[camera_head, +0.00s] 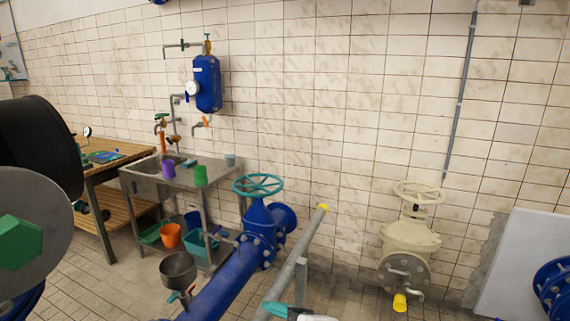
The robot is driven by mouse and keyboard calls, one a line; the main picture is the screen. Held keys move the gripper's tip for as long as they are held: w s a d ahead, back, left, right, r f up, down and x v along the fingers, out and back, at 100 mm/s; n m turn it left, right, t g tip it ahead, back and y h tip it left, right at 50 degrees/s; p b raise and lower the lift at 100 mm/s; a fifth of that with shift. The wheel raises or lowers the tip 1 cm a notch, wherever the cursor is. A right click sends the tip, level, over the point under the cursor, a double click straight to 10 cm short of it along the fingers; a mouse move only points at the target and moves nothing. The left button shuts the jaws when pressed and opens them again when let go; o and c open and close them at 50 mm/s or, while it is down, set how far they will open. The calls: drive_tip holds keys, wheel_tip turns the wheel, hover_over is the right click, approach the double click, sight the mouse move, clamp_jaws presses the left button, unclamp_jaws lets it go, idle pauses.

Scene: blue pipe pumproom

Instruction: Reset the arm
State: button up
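I cannot make out my gripper in the head view. A large black rounded shape with a grey disc and a green hexagonal face fills the left edge, very close to the camera. It looks like part of my arm, but I cannot be sure. A small teal and white piece shows at the bottom edge, cut off by the frame, and I cannot tell what it is.
A blue pipe (222,290) with a teal handwheel (258,185) runs from bottom centre. A grey rail (297,254) stands beside it. A cream valve (410,238) is right. A metal sink (150,184) and wooden workbench (128,152) stand left. A white panel (515,262) is far right.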

drive_tip(key=s+d+f+n+g+h+b, duration=0.15)
drive_tip(key=d+f+n+h, duration=0.3)
drive_tip(key=d+f, duration=0.85)
drive_tip(key=s+d+f+n+g+h+b, duration=0.1)
drive_tip(key=s+d+f+n+g+h, duration=0.1)
drive_tip(key=s+d+f+n, duration=0.3)
drive_tip(key=s+d+f+n+g+h, duration=0.1)
drive_tip(key=s+d+f+n+g, duration=0.3)
drive_tip(key=s+d+f, duration=0.7)
drive_tip(key=s+f+n, duration=0.2)
drive_tip(key=s+f, duration=0.1)
drive_tip(key=s, duration=0.4)
drive_tip(key=shift+s+h+b, duration=0.3)
drive_tip(key=shift+h+b, duration=0.05)
drive_tip(key=shift+d, duration=0.1)
